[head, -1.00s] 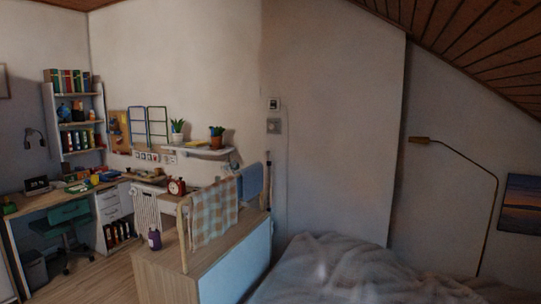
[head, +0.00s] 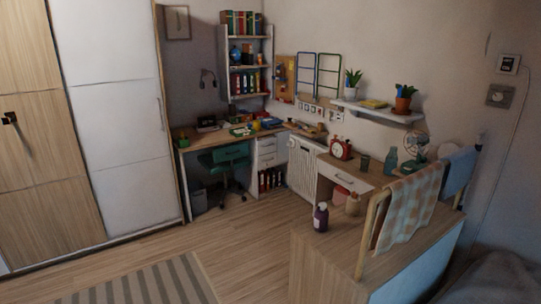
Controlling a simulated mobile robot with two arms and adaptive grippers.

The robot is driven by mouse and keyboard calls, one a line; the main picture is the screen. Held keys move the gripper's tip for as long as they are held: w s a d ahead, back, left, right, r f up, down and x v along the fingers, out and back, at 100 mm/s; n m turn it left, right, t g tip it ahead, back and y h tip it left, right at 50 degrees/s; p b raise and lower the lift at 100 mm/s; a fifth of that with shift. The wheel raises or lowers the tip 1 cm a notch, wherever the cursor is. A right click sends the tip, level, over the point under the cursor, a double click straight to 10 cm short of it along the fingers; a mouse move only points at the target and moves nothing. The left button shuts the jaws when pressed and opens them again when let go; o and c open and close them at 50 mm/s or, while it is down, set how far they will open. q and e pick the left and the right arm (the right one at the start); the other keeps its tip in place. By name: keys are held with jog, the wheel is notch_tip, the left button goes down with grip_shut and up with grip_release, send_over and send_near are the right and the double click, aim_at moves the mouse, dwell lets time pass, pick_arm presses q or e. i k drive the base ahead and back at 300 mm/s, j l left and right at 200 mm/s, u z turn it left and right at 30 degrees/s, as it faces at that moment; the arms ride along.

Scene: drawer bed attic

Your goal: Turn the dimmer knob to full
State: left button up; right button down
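A grey square plate (head: 499,95) with a small round part at its middle is on the wall at the far right in the head view; it looks like the dimmer knob, but it is too small to tell how the knob is turned. A white wall unit with a dark face (head: 508,63) is just above it. Neither of my grippers is in view.
A wooden cabinet (head: 333,258) with a towel rack (head: 410,212) and a purple bottle (head: 321,217) stands below the plate. Part of the bed (head: 492,278) is at the lower right. Open wood floor (head: 236,247) and a striped rug (head: 140,284) lie left.

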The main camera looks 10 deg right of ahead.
aim_at(498, 96)
jog(key=i+j+u, duration=0.15)
jog(key=i+u, duration=0.2)
jog(key=i, duration=0.65)
jog(key=i+u, duration=0.35)
jog(key=i, duration=0.6)
jog(key=i+z, duration=0.3)
jog(key=i, duration=0.3)
jog(key=i+j+z, duration=0.1)
jog(key=i+z, duration=0.15)
jog(key=i, duration=0.3)
jog(key=i+j+z, duration=0.3)
jog(key=i, duration=0.3)
jog(key=i+l+z, duration=0.15)
jog(key=z, duration=0.3)
jog(key=i+z, duration=0.55)
jog(key=z, duration=0.3)
jog(key=i+j+z, duration=0.1)
jog(key=i+z, duration=0.15)
jog(key=z, duration=0.2)
jog(key=i+j+z, duration=0.15)
jog(key=z, duration=0.3)
jog(key=i+j+z, duration=0.2)
jog(key=z, duration=0.2)
